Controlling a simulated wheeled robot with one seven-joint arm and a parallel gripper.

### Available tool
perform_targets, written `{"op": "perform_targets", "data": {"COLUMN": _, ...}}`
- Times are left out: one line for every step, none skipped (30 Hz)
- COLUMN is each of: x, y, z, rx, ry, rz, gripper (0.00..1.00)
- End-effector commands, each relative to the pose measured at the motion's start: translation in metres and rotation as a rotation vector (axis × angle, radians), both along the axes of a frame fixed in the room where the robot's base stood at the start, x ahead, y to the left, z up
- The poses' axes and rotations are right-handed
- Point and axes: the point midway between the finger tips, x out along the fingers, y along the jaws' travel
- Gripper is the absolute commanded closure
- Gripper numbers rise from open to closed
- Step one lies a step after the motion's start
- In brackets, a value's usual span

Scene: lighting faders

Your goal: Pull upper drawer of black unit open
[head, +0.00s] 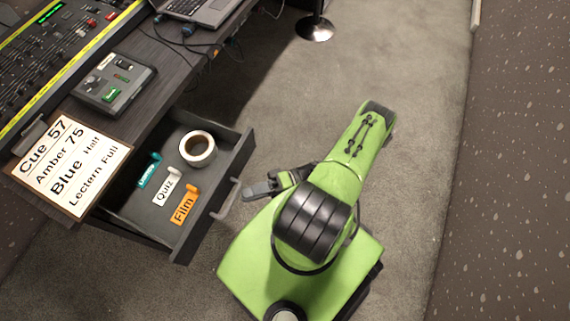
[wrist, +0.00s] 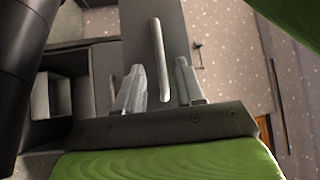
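The upper drawer (head: 243,150) of the black unit stands pulled out in the head view, its inside showing. Its pale bar handle (head: 228,200) sits on the drawer front. My gripper (head: 250,191) is just outside the front, close to the handle. In the wrist view the handle (wrist: 158,55) appears between the two fingers of my gripper (wrist: 160,84), with a gap visible on each side. The fingers are apart and hold nothing. Whether the handle reaches in between the fingertips in depth I cannot tell.
A cue sign (head: 68,166), a small fader box (head: 114,84) and a laptop (head: 200,10) are on the desk. Carpet (head: 300,110) is clear behind my arm.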

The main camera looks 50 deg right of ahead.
Motion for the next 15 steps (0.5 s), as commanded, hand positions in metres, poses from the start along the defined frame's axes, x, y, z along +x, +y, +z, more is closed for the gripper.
{"op": "perform_targets", "data": {"x": -0.007, "y": -0.014, "z": -0.003, "rx": -0.007, "ry": 0.001, "rz": -0.006, "gripper": 0.62}}
{"op": "perform_targets", "data": {"x": -0.010, "y": -0.022, "z": -0.005, "rx": -0.008, "ry": -0.001, "rz": -0.006, "gripper": 0.62}}
{"op": "perform_targets", "data": {"x": -0.015, "y": -0.032, "z": -0.006, "rx": -0.008, "ry": -0.002, "rz": -0.007, "gripper": 0.62}}
{"op": "perform_targets", "data": {"x": -0.019, "y": -0.040, "z": -0.008, "rx": -0.007, "ry": 0.000, "rz": -0.006, "gripper": 0.62}}
{"op": "perform_targets", "data": {"x": -0.023, "y": -0.047, "z": -0.009, "rx": -0.006, "ry": -0.001, "rz": -0.007, "gripper": 0.62}}
{"op": "perform_targets", "data": {"x": -0.028, "y": -0.057, "z": -0.011, "rx": -0.007, "ry": 0.000, "rz": -0.007, "gripper": 0.62}}
{"op": "perform_targets", "data": {"x": -0.032, "y": -0.064, "z": -0.012, "rx": -0.008, "ry": -0.001, "rz": -0.006, "gripper": 0.62}}
{"op": "perform_targets", "data": {"x": -0.035, "y": -0.071, "z": -0.013, "rx": -0.006, "ry": -0.003, "rz": -0.007, "gripper": 0.62}}
{"op": "perform_targets", "data": {"x": -0.039, "y": -0.079, "z": -0.014, "rx": -0.005, "ry": -0.001, "rz": -0.006, "gripper": 0.62}}
{"op": "perform_targets", "data": {"x": -0.043, "y": -0.084, "z": -0.015, "rx": -0.007, "ry": 0.002, "rz": -0.004, "gripper": 0.62}}
{"op": "perform_targets", "data": {"x": -0.045, "y": -0.089, "z": -0.016, "rx": -0.004, "ry": -0.001, "rz": -0.004, "gripper": 0.62}}
{"op": "perform_targets", "data": {"x": -0.047, "y": -0.094, "z": -0.016, "rx": -0.003, "ry": -0.001, "rz": -0.004, "gripper": 0.62}}
{"op": "perform_targets", "data": {"x": -0.048, "y": -0.097, "z": -0.016, "rx": -0.002, "ry": -0.001, "rz": -0.002, "gripper": 0.62}}
{"op": "perform_targets", "data": {"x": -0.050, "y": -0.099, "z": -0.017, "rx": -0.003, "ry": 0.000, "rz": -0.003, "gripper": 0.62}}
{"op": "perform_targets", "data": {"x": -0.051, "y": -0.101, "z": -0.016, "rx": -0.002, "ry": 0.001, "rz": 0.000, "gripper": 0.62}}
